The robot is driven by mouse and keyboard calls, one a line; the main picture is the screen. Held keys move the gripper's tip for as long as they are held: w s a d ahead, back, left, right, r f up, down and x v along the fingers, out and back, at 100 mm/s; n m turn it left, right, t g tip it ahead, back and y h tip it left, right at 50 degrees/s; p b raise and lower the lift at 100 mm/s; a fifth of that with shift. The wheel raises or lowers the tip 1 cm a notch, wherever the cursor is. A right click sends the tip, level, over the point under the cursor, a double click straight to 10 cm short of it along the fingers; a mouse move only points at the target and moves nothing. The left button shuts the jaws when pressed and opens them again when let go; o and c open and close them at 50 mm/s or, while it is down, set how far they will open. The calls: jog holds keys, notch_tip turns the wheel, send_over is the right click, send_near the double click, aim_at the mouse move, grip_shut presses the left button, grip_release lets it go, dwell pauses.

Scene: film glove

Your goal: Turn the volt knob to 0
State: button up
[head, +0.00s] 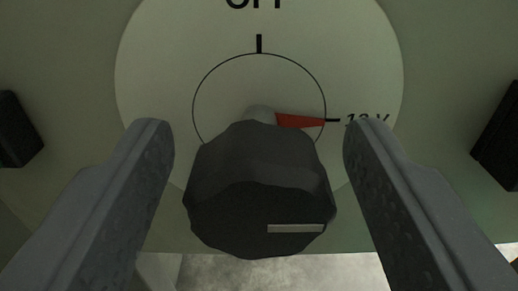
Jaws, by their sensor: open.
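The volt knob (260,190) is a dark, faceted knob in the middle of the head view. A pale line on its face points right. A red pointer (299,120) behind it points right, close to the 12 V mark (366,119). The OFF mark (253,5) is at the top, partly cut off, above a black tick. My gripper (258,140) is open, with one finger on each side of the knob. Gaps show between both fingers and the knob.
A round pale dial plate (150,60) lies behind the knob on a greenish panel (60,40). Dark blocks stand at the left (17,130) and right (500,135) edges. A grey, mottled surface (290,273) shows below the panel.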

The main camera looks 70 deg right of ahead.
jog(key=c, duration=1)
jog(key=shift+o, duration=0.2)
jog(key=shift+r+p, duration=0.1)
jog(key=shift+p, duration=0.5)
